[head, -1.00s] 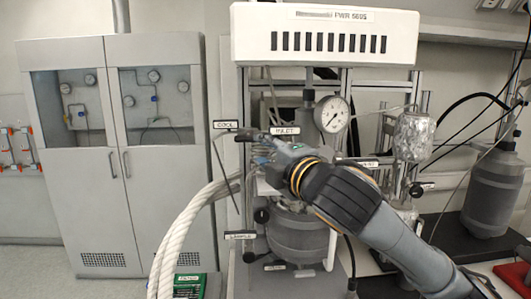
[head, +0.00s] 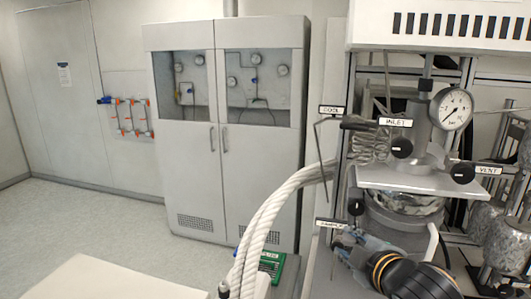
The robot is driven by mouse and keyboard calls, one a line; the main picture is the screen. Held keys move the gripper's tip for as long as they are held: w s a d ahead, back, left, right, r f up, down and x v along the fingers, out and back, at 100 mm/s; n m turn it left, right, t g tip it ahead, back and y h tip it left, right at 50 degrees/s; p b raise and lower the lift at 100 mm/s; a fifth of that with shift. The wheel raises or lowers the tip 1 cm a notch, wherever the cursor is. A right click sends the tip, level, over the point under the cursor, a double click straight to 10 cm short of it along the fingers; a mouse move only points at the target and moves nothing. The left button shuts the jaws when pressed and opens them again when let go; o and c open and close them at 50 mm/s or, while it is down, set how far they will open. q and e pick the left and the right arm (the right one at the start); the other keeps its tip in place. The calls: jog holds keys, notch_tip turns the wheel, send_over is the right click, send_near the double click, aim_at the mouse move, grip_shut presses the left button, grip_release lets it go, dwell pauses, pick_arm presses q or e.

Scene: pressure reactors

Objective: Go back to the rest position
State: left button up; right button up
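The pressure reactor (head: 405,215) stands at the right, with a grey vessel under a light metal plate. Labels COOL, INLET, VENT and SAMPLE mark its lines, with black knobs by several of them. The pressure gauge (head: 452,109) sits above the plate. My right gripper (head: 343,243) is low in front of the vessel, just below the SAMPLE label (head: 331,224). Its arm comes in from the bottom right. Its fingers are small and partly hidden by its own body, so I cannot tell whether they are open or shut. My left gripper is not in view.
Thick white hoses (head: 262,232) curve down left of the reactor, near a green box (head: 271,263) on the floor side. A grey gas cabinet (head: 226,150) stands behind. A pale flat surface (head: 95,281) is at the bottom left. The floor (head: 80,220) at left is open.

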jog(key=s+f+m+g, duration=0.25)
jog(key=s+f, duration=0.25)
jog(key=f, duration=0.4)
jog(key=s+f+m+g, duration=0.25)
jog(key=s+f, duration=0.25)
jog(key=f, duration=0.4)
jog(key=s+d+f+m+g+h, duration=0.1)
jog(key=s+d+f+m+g, duration=0.2)
jog(key=s+f, duration=0.5)
jog(key=s+f+m+g+h, duration=0.15)
jog(key=s+f+m, duration=0.3)
jog(key=s, duration=0.65)
notch_tip(320, 180, down, 36)
jog(key=s+g+b, duration=0.2)
jog(key=b, duration=0.6)
jog(key=s+d+f+b, duration=0.1)
jog(key=s+f+b, duration=0.2)
jog(key=s+f, duration=0.5)
jog(key=s+d+f+g+b, duration=0.1)
jog(key=s+d+f+b, duration=0.1)
jog(key=s+f, duration=0.6)
notch_tip(320, 180, down, 5)
jog(key=shift+s+f+n+b, duration=0.15)
jog(key=shift+s+n+b, duration=0.2)
jog(key=shift+b, duration=0.4)
jog(key=shift+y, duration=0.25)
